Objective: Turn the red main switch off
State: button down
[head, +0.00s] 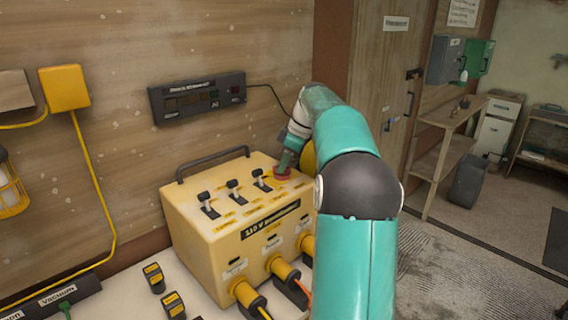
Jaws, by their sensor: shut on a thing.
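The yellow power box (190,250) stands on a pale bench, with a black carry handle at the back and several black toggle switches on top. The red main switch (282,173) is at the right end of its top, partly hidden by my gripper. My gripper (284,165) comes down from above onto the red switch and is shut on it. My teal arm hides the right side of the box. The exact finger contact is too small to see, and so is the switch's setting.
A black display panel (197,97) hangs on the wall behind. Yellow plugs with cables (247,294) stick out of the box's front. Small black-and-yellow blocks (154,277) and a black strip (55,299) lie on the bench. Open floor lies right.

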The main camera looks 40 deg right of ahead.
jog(key=shift+n+g+y, duration=0.3)
jog(key=shift+n, duration=0.8)
jog(key=c, duration=1.4)
grip_release()
jog(key=shift+w, duration=0.1)
jog(key=shift+c, duration=0.2)
jog(key=shift+d, duration=0.1)
jog(key=v, duration=1.3)
jog(key=shift+r, duration=0.4)
